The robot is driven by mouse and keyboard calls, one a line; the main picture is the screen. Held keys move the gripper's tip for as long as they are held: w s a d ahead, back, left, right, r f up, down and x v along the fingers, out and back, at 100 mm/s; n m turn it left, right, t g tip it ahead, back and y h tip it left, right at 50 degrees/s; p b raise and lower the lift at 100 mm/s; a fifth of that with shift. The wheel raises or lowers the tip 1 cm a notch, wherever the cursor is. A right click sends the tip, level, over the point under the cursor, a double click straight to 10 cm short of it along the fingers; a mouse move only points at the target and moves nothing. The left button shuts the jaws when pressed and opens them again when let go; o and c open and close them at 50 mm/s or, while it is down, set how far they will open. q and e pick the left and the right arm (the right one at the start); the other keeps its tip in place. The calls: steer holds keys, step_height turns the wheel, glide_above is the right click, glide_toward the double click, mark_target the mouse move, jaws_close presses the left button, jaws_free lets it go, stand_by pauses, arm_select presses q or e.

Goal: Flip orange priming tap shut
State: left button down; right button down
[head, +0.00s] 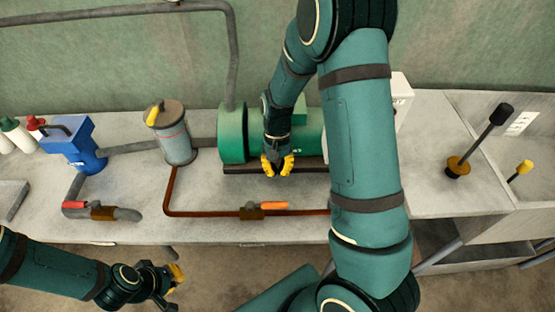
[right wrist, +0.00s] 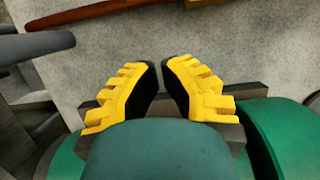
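The orange priming tap (head: 273,205) is in the head view, on the thin copper-coloured pipe in front of the green pump. Its orange handle points right from the brass valve body (head: 250,213) and lies roughly along the pipe. My right gripper (head: 277,167) is above and behind the tap, by the pump's dark base, and apart from the handle. In the right wrist view its yellow-padded fingers (right wrist: 167,75) have a narrow gap with nothing between them. The tap does not show there. My left gripper (head: 175,275) hangs off the bench's front edge, low left; its opening is unclear.
The green pump (head: 233,135) stands behind the tap. A grey canister (head: 177,140) and a blue unit (head: 78,150) stand left. A red-handled tap (head: 74,205) is on the front-left pipe. Levers (head: 490,135) rise at right. My right arm hides the bench right of the tap.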

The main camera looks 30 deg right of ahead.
mark_target(267, 207)
steer(key=x, duration=0.3)
steer(key=shift+s+f+b, duration=0.15)
steer(key=shift+f+b, duration=0.2)
steer(key=shift+b, duration=0.05)
steer(key=shift+s+a, duration=0.7)
steer(key=shift+s, duration=0.35)
arm_select(q)
steer(key=shift+w+f, duration=0.15)
steer(key=shift+f, duration=0.65)
arm_select(e)
steer(key=shift+s+a, duration=0.3)
steer(key=shift+s, duration=0.25)
